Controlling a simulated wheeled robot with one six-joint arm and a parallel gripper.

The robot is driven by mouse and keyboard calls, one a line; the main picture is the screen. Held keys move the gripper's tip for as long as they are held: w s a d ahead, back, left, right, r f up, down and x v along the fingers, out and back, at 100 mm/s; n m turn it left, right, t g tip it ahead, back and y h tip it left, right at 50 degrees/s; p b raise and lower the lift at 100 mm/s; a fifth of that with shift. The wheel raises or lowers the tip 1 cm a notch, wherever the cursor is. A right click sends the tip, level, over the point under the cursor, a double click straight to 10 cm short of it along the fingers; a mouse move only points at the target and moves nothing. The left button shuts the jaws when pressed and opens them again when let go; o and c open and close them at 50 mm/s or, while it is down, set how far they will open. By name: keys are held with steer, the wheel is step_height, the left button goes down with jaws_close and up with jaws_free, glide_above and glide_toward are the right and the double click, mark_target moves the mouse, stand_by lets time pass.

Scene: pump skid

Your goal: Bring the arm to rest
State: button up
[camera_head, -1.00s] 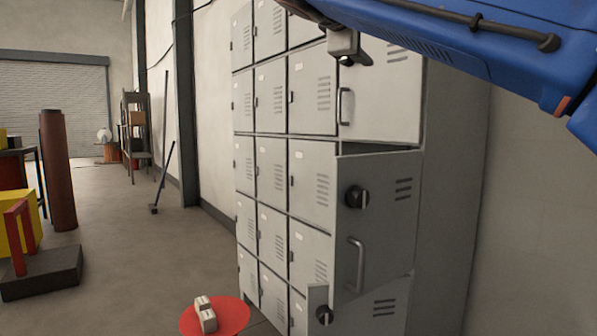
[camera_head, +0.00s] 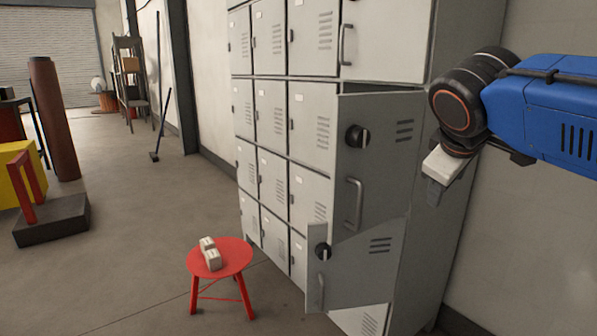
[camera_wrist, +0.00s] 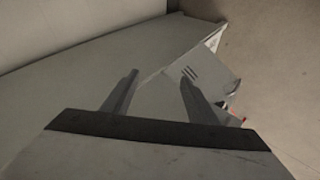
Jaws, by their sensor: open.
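My gripper is at the end of my blue arm, to the right of the locker bank (camera_head: 306,120) in the head view. Its light grey body shows there, pointing down and left, beside the locker's side panel. In the wrist view my gripper (camera_wrist: 158,88) has its two fingers apart with nothing between them. An open locker door (camera_head: 376,168) with a black knob and a bar handle stands out from the bank, left of my gripper. A lower door (camera_head: 352,268) also stands open. Grey locker surfaces lie beyond the fingers in the wrist view.
A red stool (camera_head: 232,262) carrying pale blocks (camera_head: 210,254) stands in front of the lockers. A brown cylinder (camera_head: 53,120) and a yellow object with a red frame (camera_head: 18,172) are at the left. The floor between is clear. A wall is at the right.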

steer(key=s+f+m+g+y, duration=0.1)
steer(key=s+f+m, duration=0.1)
steer(key=s+f, duration=0.3)
steer(key=s+f+m+g+y, duration=0.1)
steer(key=s+f, duration=0.5)
steer(key=f, duration=0.6)
steer(key=s+f+m+g+y, duration=0.1)
steer(key=s+f+m, duration=0.3)
steer(key=f, duration=0.4)
steer(key=shift+s+a+f+y, duration=0.2)
steer(key=shift+s+f+y, duration=0.2)
steer(key=shift+s, duration=0.4)
